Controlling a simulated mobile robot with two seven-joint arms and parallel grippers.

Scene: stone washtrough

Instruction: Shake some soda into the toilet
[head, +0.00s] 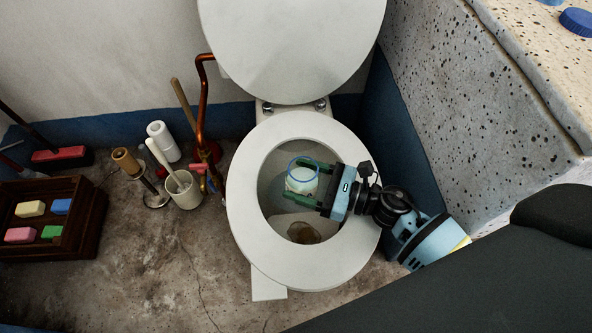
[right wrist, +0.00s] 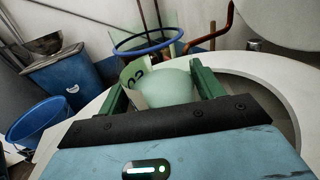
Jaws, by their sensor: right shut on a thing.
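The white toilet (head: 245,213) stands in the middle of the head view with its lid (head: 292,45) raised and its seat down. My right gripper (head: 300,181) is over the bowl opening, shut on a pale translucent jar (head: 301,184) with a blue ring at its top. In the right wrist view the jar (right wrist: 165,85) sits between the green fingers, with part of a label showing and the blue ring (right wrist: 148,43) at its mouth. I cannot tell how full it is. Brownish matter (head: 304,232) shows at the bottom of the bowl. My left gripper is not in view.
A toilet brush in a holder (head: 184,190), a paper-roll stand (head: 163,141) and a copper pipe (head: 203,100) are left of the toilet. A dark wooden crate (head: 88,222) holds coloured blocks. The speckled stone trough (head: 500,110) rises close on the right.

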